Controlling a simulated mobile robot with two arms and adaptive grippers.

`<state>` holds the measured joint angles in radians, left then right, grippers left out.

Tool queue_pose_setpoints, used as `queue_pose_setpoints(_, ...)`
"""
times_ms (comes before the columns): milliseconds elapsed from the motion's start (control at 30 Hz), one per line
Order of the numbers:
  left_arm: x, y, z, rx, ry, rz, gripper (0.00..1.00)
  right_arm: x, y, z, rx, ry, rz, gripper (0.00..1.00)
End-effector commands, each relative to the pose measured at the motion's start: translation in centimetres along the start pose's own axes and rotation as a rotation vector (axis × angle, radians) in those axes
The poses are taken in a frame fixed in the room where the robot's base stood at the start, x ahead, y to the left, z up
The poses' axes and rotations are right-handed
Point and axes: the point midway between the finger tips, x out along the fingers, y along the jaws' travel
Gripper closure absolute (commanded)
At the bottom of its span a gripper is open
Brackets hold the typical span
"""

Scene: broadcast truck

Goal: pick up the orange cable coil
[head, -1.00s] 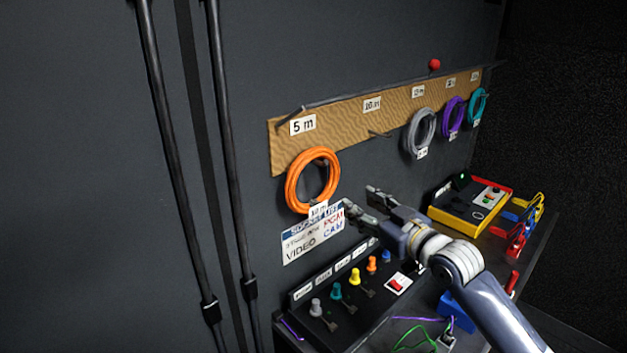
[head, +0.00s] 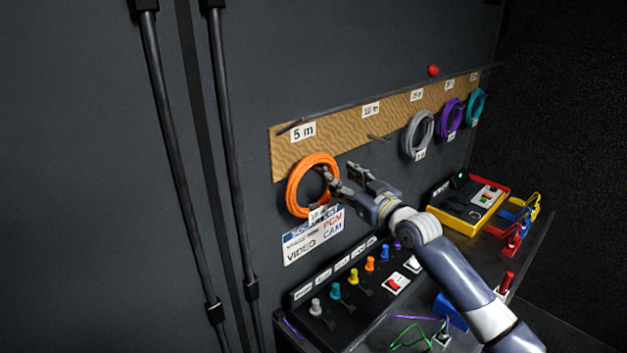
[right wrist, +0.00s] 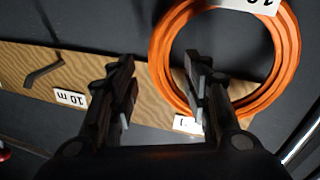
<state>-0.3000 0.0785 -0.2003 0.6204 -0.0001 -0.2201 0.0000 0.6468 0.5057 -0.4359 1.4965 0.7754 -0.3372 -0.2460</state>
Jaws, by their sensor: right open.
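The orange cable coil (head: 294,190) hangs against the wall under the "5 m" label, with a white tag at its bottom. My right gripper (head: 340,174) is open at the coil's right side. In the right wrist view the orange coil (right wrist: 289,55) is at the upper right. There, one finger of the right gripper (right wrist: 163,88) overlaps the ring's opening, and the other is outside the ring. A stretch of the ring shows between the fingers. I cannot tell whether either finger touches it. My left gripper is not in view.
Grey (head: 419,136), purple (head: 452,119) and teal (head: 477,106) coils hang farther right along the tan board (head: 350,126). An empty peg (head: 379,138) sticks out under "10 m". Below are a sign (head: 313,240) and a panel with coloured knobs (head: 350,285).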

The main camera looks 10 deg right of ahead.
Motion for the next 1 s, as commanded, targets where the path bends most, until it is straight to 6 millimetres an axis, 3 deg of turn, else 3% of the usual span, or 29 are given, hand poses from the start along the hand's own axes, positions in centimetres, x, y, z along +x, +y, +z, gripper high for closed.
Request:
queue_pose_setpoints(200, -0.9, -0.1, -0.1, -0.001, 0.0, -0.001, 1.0, 2.1, 0.0, -0.1, -0.001, 0.0, 0.0, 0.56)
queue_pose_setpoints(500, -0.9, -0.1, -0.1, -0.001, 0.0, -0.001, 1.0, 2.3, 0.0, 0.1, 0.0, 0.0, 0.0, 0.56)
queue_pose_setpoints(533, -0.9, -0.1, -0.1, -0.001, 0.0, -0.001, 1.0, 2.3, 0.0, 0.1, 0.0, 0.0, 0.0, 0.58)
queue_pose_setpoints(700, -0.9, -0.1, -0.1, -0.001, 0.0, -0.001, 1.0, 2.3, 0.0, 0.1, 0.0, 0.0, 0.0, 0.96)
queue_pose_setpoints(733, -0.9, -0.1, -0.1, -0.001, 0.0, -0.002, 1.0, 2.3, 0.0, 0.1, 0.0, 0.0, 0.0, 1.0)
queue_pose_setpoints(1000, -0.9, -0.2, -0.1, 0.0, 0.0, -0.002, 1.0, 2.3, 0.1, -0.3, 0.001, 0.007, 0.002, 1.0)
